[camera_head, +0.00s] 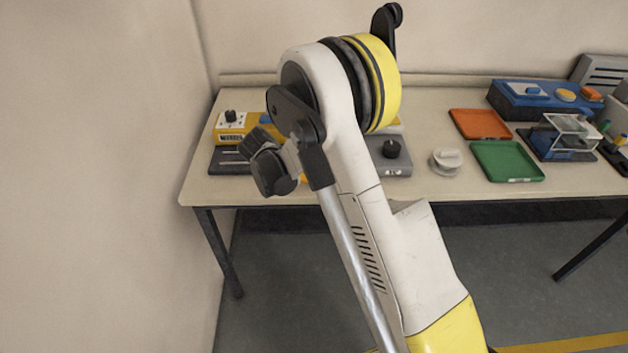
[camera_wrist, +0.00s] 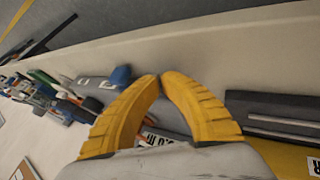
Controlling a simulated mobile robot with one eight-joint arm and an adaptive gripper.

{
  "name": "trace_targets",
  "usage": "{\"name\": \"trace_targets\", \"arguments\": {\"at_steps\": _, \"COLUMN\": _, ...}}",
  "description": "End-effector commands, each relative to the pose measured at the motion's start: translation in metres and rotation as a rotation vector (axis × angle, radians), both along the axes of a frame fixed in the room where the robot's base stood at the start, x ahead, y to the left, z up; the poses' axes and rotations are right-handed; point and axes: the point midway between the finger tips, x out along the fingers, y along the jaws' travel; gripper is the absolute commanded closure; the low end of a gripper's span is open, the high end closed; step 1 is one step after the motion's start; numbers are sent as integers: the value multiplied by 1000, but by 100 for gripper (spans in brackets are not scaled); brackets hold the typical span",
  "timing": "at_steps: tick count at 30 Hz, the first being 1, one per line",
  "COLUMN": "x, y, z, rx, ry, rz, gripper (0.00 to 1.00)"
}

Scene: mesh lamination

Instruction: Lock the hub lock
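My gripper (camera_wrist: 163,77) shows two yellow ribbed fingers in the wrist view, with their tips together and nothing visible held. A blue knob (camera_wrist: 120,76) sits on a grey bar (camera_wrist: 95,88) just left of the fingertips; I cannot tell whether they touch. I cannot tell for sure which part is the hub lock. In the head view my arm hides the middle of the device and most of the gripper. A yellow box with a black knob (camera_head: 231,121) shows at its left, and a grey block with a black knob (camera_head: 391,154) at its right.
On the table (camera_head: 430,110) are a white round part (camera_head: 446,160), an orange tray (camera_head: 480,124), a green tray (camera_head: 507,161), a blue box (camera_head: 530,104) and a clear-topped fixture (camera_head: 562,137). A dark slotted plate (camera_wrist: 275,114) lies right of my fingers. A wall stands close on the left.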

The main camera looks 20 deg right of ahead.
Motion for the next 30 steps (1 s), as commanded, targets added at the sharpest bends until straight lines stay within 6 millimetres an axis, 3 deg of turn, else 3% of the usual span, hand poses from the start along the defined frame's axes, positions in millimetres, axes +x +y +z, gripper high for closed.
{"name": "trace_targets", "arguments": {"at_steps": 1, "x": -3, "y": 8, "z": 18, "rx": -1, "ry": 0, "rz": 4, "gripper": 100}}
{"name": "trace_targets", "arguments": {"at_steps": 3, "x": -7, "y": 17, "z": 31, "rx": -1, "ry": 0, "rz": 1, "gripper": 100}}
{"name": "trace_targets", "arguments": {"at_steps": 12, "x": -17, "y": 44, "z": 65, "rx": 0, "ry": 1, "rz": 1, "gripper": 100}}
{"name": "trace_targets", "arguments": {"at_steps": 30, "x": -18, "y": 47, "z": 69, "rx": 0, "ry": 0, "rz": 0, "gripper": 100}}
